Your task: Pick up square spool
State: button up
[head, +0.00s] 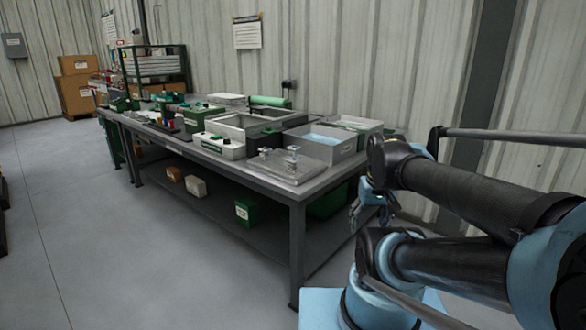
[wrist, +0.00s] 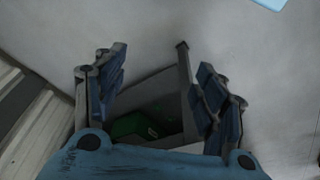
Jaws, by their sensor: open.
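Two small silver pieces with flanged tops stand on a flat grey plate (head: 300,174) at the near right corner of the workbench. One is the left piece (head: 265,153) and the other is the right piece (head: 292,156). They look spool-like, but they are too small to tell which is square. My gripper (head: 364,214) hangs off the bench's right end, below the top and apart from the pieces. In the wrist view my gripper (wrist: 162,72) is open and empty, with its fingers spread. No spool shows in that view.
The workbench (head: 230,176) carries a grey bin with blue contents (head: 325,143), other bins and green-and-white boxes. A green box (head: 245,212) sits on its lower shelf. A bench leg (wrist: 185,80) shows between my fingers. The floor (head: 130,260) in front is clear. A corrugated wall stands behind.

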jog(key=w+a+r+n+y, duration=0.1)
jog(key=w+a+r+n, duration=0.1)
jog(key=w+a+r, duration=0.5)
jog(key=w+r+n+y, duration=0.1)
jog(key=w+r+n, duration=0.2)
jog(key=w+r, duration=0.5)
jog(key=n+y, duration=0.1)
jog(key=n, duration=0.3)
send_near(294, 159)
jog(key=x, duration=0.4)
jog(key=shift+s+a+f, duration=0.35)
jog(key=shift+a, duration=0.05)
jog(key=shift+d+x, duration=0.15)
jog(key=shift+x, duration=1.2)
jog(key=shift+d+x, duration=0.15)
jog(key=shift+x, duration=1.25)
jog(key=shift+w, duration=0.15)
jog(key=c, duration=1.3)
